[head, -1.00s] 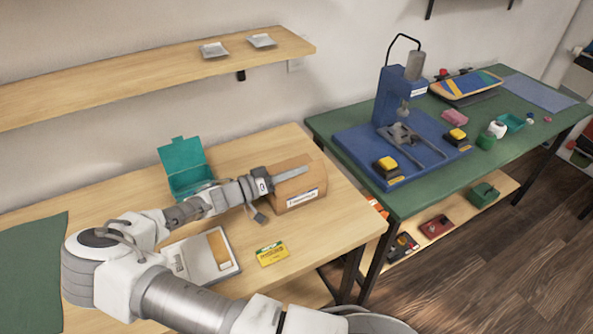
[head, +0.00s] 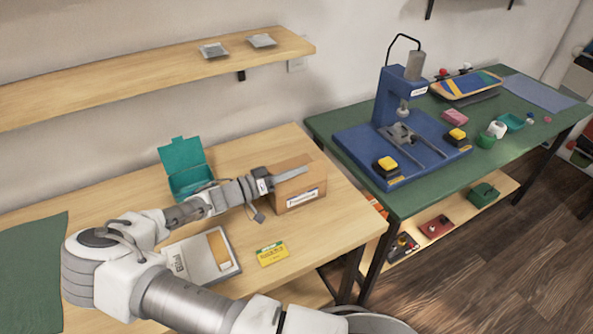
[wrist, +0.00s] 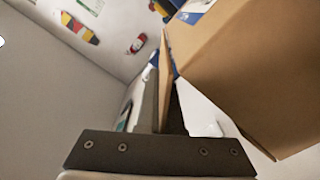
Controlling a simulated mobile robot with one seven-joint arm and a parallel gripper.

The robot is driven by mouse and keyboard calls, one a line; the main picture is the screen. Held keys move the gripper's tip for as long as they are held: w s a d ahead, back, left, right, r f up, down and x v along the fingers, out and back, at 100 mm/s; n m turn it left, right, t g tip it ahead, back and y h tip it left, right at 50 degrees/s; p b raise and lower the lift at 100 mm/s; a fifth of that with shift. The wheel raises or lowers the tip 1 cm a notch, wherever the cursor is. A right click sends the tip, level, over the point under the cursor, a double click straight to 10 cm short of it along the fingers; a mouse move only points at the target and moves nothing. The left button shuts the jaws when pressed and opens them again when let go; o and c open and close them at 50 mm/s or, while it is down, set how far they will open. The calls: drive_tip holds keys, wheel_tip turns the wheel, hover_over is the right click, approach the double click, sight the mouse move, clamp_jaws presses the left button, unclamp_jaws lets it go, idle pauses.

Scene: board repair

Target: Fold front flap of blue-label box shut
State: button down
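The cardboard box (head: 294,192) stands on the wooden bench, with a white and blue label (head: 303,198) on the side facing me. My gripper (head: 307,171) reaches in from the left, with its slim fingers together along the top of the box. In the wrist view the fingers (wrist: 150,100) come up close beside a thin cardboard edge, perhaps a flap (wrist: 165,70), and the box body (wrist: 245,70) fills the right. I cannot tell whether the fingers touch the cardboard. The fingers hide part of the box top, so the front flap's exact angle is unclear.
An open teal box (head: 187,177) stands behind my arm. A white notepad-like item (head: 188,259) and a yellow-green packet (head: 271,254) lie in front. A green bench (head: 340,125) with a blue press (head: 391,98) stands to the right. A wooden shelf (head: 130,80) hangs above.

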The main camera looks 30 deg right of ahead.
drive_tip(key=shift+w+f+n+b, duration=0.1)
drive_tip(key=shift+w+f+n, duration=0.15)
drive_tip(key=shift+n, duration=0.55)
drive_tip(key=shift+w+f+n+b, duration=0.1)
drive_tip(key=shift+w+f+n, duration=0.1)
drive_tip(key=shift+n, duration=0.6)
drive_tip(key=shift+w+f+n+b, duration=0.1)
drive_tip(key=shift+w+f+n, duration=0.15)
drive_tip(key=shift+n, duration=0.55)
drive_tip(key=c, duration=1.1)
unclamp_jaws()
drive_tip(key=shift+o, duration=0.2)
